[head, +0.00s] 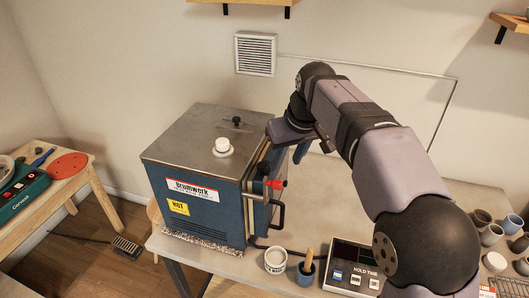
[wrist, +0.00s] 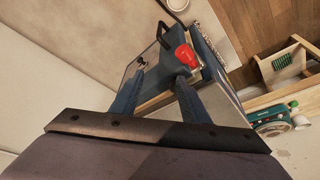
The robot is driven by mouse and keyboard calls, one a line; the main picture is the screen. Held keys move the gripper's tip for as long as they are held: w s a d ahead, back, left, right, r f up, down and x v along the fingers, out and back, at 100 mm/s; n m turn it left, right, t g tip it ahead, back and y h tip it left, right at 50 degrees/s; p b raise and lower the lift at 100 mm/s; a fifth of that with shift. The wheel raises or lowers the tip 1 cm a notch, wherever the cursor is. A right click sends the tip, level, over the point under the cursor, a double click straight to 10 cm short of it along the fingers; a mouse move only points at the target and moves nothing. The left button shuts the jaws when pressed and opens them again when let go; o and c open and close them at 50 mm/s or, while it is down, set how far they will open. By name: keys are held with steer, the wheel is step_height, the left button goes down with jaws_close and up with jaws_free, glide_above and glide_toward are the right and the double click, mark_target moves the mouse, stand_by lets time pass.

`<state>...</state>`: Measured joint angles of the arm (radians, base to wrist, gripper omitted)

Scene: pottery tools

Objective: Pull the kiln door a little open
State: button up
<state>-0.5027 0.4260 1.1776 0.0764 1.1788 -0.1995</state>
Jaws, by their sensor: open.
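The blue kiln (head: 205,170) with a grey metal top stands on the table. Its door (head: 262,205) is on the right side, with a black bar handle (head: 280,207) and a red-knobbed latch (head: 275,184) above it. A pale edge shows at the door seam; I cannot tell whether the door is fully closed. My gripper (head: 301,152) is open and empty, above and to the right of the door. In the wrist view, the gripper (wrist: 160,76) points toward the door side; the red knob (wrist: 184,56) shows near the right fingertip, and the black handle (wrist: 164,34) lies beyond both fingertips.
A white jar (head: 275,261), a blue cup with a wooden tool (head: 305,272) and a control box (head: 352,270) stand near the table's front edge. Several cups (head: 482,218) are at the right. A wooden side table (head: 60,185) is at the left. The wall is close behind.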

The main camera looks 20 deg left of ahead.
mark_target(264, 165)
steer(key=s+a+r+n, duration=0.1)
steer(key=a+r, duration=0.2)
steer(key=a, duration=0.1)
steer(key=shift+y, duration=0.3)
steer(key=shift+p+x, duration=1.15)
steer(key=shift+x, duration=2.4)
jaws_close()
steer(key=shift+w, duration=0.1)
